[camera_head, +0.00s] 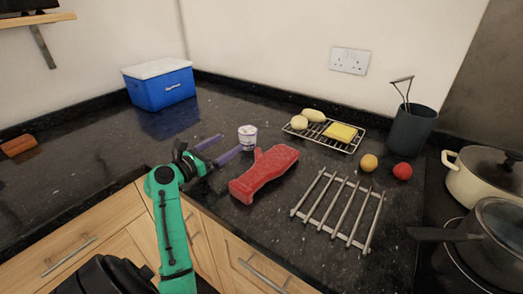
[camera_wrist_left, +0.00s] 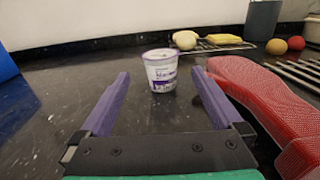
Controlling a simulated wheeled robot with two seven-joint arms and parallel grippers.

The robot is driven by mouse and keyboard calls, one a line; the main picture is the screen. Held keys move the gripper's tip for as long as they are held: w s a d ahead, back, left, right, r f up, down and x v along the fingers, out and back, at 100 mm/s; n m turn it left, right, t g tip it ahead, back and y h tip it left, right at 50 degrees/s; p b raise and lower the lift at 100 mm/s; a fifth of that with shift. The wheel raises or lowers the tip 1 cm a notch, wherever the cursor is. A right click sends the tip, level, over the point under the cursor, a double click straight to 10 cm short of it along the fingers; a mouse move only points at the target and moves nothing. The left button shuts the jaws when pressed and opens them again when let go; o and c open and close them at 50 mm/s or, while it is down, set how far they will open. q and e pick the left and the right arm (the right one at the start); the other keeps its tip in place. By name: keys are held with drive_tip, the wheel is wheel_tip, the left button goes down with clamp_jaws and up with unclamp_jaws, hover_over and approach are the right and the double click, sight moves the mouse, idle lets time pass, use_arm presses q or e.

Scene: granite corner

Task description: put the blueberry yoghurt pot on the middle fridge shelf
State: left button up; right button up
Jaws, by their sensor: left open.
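The blueberry yoghurt pot (camera_head: 247,137), white with purple print, stands upright on the dark granite counter. In the left wrist view the pot (camera_wrist_left: 160,70) stands just beyond the gap between my fingertips, roughly centred. My left gripper (camera_head: 222,146) is open and empty, with its two purple fingers pointing at the pot; the fingers also show in the left wrist view (camera_wrist_left: 159,80). My right gripper is not in view. No fridge or fridge shelf shows in these frames.
A red oven mitt (camera_head: 264,174) lies close right of my left gripper. A metal trivet (camera_head: 338,208), wire rack (camera_head: 324,131), yellow ball (camera_head: 369,162), red ball (camera_head: 403,171) and pans (camera_head: 487,177) are farther right. A blue cool box (camera_head: 160,88) stands back left. Counter between is clear.

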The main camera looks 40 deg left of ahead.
use_arm(q)
approach(254, 127)
drive_tip(key=shift+w+a+f+p, duration=0.1)
drive_tip(key=shift+w+a+p, duration=0.15)
drive_tip(key=shift+w, duration=0.3)
drive_tip(key=shift+w+a+f+p, duration=0.15)
drive_tip(key=shift+w+a, duration=0.2)
drive_tip(key=shift+w, duration=0.25)
drive_tip(key=w, duration=0.2)
drive_tip(key=w+d, duration=0.1)
drive_tip(key=w, duration=0.2)
drive_tip(key=w+p, duration=0.1)
drive_tip(key=w, duration=0.2)
drive_tip(key=shift+d+r, duration=0.1)
drive_tip(key=shift+d, duration=0.1)
drive_tip(key=shift+w, duration=0.1)
drive_tip(key=c, duration=1.5)
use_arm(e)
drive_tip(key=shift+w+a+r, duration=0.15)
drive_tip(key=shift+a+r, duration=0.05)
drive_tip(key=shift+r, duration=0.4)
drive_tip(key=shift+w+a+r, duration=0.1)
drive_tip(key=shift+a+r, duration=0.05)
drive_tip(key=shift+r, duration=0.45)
